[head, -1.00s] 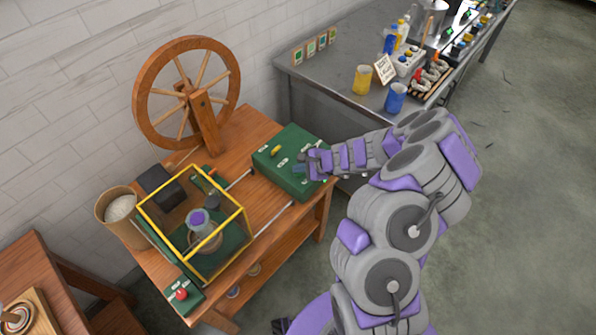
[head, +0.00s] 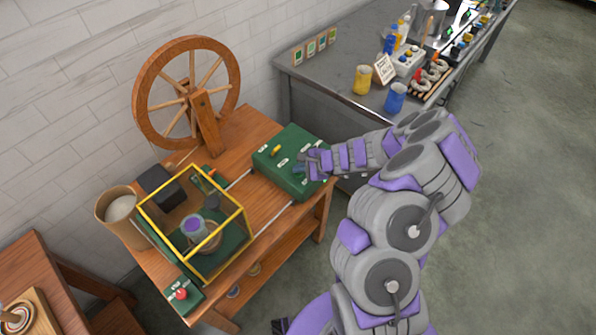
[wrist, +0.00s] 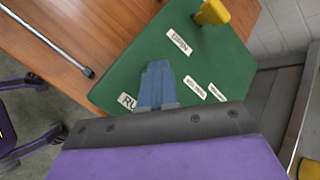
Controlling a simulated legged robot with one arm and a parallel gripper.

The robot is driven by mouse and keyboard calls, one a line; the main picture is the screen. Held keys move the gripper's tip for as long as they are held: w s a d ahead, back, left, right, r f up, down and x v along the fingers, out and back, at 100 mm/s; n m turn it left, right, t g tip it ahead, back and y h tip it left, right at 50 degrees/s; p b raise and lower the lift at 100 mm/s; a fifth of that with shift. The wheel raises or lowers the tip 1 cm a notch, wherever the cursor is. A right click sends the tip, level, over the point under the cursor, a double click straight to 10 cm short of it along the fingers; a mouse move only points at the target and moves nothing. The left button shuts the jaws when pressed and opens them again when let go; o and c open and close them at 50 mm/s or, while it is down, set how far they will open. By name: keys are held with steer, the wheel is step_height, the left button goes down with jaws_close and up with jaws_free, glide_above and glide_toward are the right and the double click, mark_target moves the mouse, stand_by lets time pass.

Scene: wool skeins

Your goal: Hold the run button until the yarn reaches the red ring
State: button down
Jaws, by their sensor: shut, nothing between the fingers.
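My gripper (head: 306,168) is shut, with its blue-grey fingertips (wrist: 157,75) together and pointing down onto the top of the green control box (head: 290,138). A label starting "RU" (wrist: 127,101) shows beside the fingers in the wrist view. The run button itself is hidden, so I cannot tell how far it is pressed. A bobbin with purple yarn (head: 193,224) stands inside the yellow-framed guard (head: 241,212) on the wooden bench. I cannot make out a red ring on it. A spoked wooden wheel (head: 148,123) stands behind the guard.
A yellow knob (head: 275,151) sits on the box; it also shows in the wrist view (wrist: 212,14). A red button (head: 181,294) is on the bench's front corner. A tall container with white contents (head: 121,208) stands left of the guard. A grey table (head: 335,78) holds cups and tools.

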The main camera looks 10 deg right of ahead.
mark_target(300, 174)
steer(key=shift+r, duration=0.15)
steer(key=shift+d+r+p, duration=0.1)
steer(key=shift+r+p, duration=0.65)
steer(key=shift+r, duration=0.05)
step_height(300, 174, up, 5)
steer(key=p, duration=0.3)
steer(key=shift+p, duration=0.4)
